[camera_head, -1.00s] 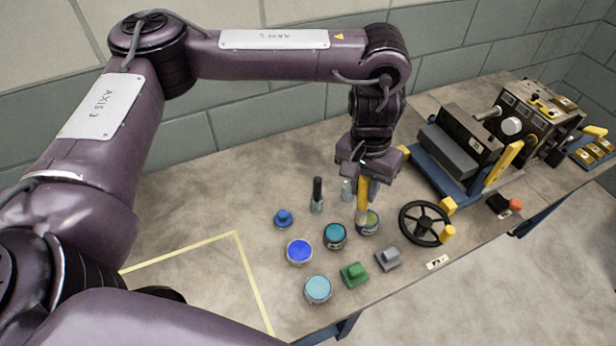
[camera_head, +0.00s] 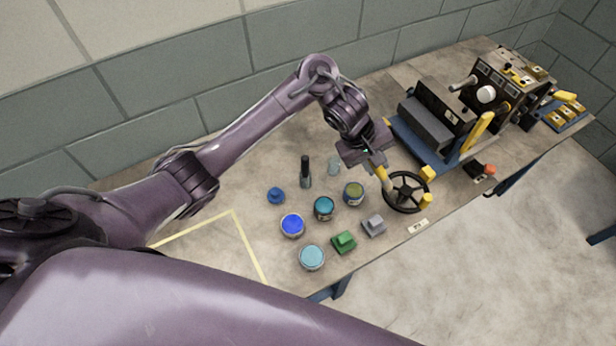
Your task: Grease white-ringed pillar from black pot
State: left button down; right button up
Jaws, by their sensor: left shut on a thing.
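My left gripper (camera_head: 372,162) is shut on a yellow-handled tool (camera_head: 382,176), likely a brush. The tool slants down to the right, its lower end overlapping the black handwheel's left rim in view. Open pots stand left of it: one with olive contents (camera_head: 353,193), a dark-sided one with teal contents (camera_head: 324,208), one with blue (camera_head: 292,225) and one with light blue (camera_head: 311,257). I cannot tell which is the black pot. A pale-tipped rod (camera_head: 463,84) sticks out of the mould machine (camera_head: 510,90); I make out no white-ringed pillar for sure. My right gripper is not in view.
The handwheel (camera_head: 407,191) stands right of the pots. A dark bottle (camera_head: 305,172), a clear bottle (camera_head: 334,165), and blue (camera_head: 276,196), green (camera_head: 344,241) and grey (camera_head: 374,225) pieces stand around them. The yellow-taped area (camera_head: 239,232) shows bare bench.

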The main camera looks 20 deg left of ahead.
pick_arm(q)
jog(key=s+a+f+n+t+p, duration=0.1)
jog(key=s+a+f+n+t, duration=0.15)
jog(key=a+f, duration=0.35)
jog(key=s+a+f+n+t+p, duration=0.1)
jog(key=s+a+f+n, duration=0.25)
jog(key=a, duration=0.45)
notch_tip(320, 180, down, 6)
jog(key=b, duration=0.8)
jog(key=shift+w+a+f+y+b, duration=0.2)
jog(key=shift+w+y+b, duration=0.15)
jog(key=shift+w+y, duration=0.1)
jog(key=shift+f, duration=0.7)
jog(key=shift+s+f+p, duration=0.2)
jog(key=shift+p, duration=0.15)
dwell(2.3)
notch_tip(320, 180, up, 7)
jog(key=p, duration=1)
jog(key=shift+w+r, duration=0.15)
jog(key=shift+r, duration=0.05)
